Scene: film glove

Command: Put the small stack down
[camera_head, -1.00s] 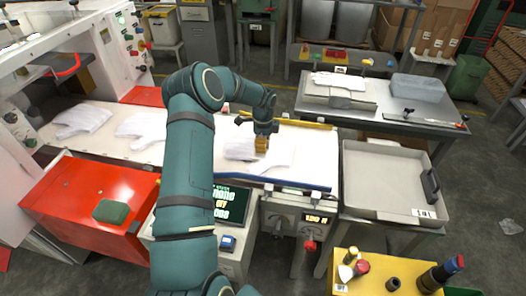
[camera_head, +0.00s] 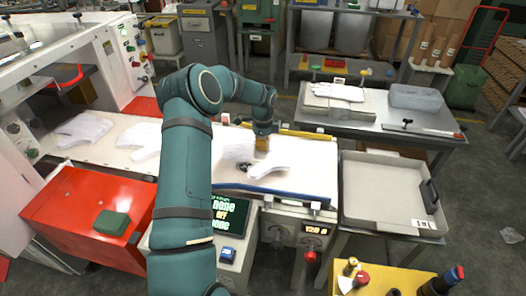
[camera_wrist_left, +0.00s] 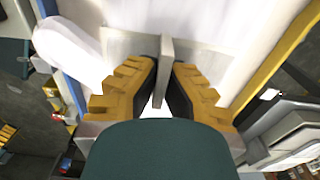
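My left gripper (camera_head: 262,143) is low over the white work surface (camera_head: 310,160). In the left wrist view its yellow fingers (camera_wrist_left: 167,75) are close on both sides of a thin pale slab seen edge-on, which I take as the small stack (camera_wrist_left: 166,50). In the head view a pale sheet-like piece (camera_head: 236,147) shows just left of the fingers, with dark marks below it. A white glove (camera_head: 268,166) lies right beside it and also shows in the left wrist view (camera_wrist_left: 68,50). Exact finger contact is hard to see. My right gripper is out of view.
More white gloves (camera_head: 84,130) lie on the surface at left. A blue strip (camera_head: 275,193) edges the front and a yellow bar (camera_head: 305,134) the back. A grey tray (camera_head: 385,195) stands at right. A side table (camera_head: 375,120) holds a glove pile and a clear bin.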

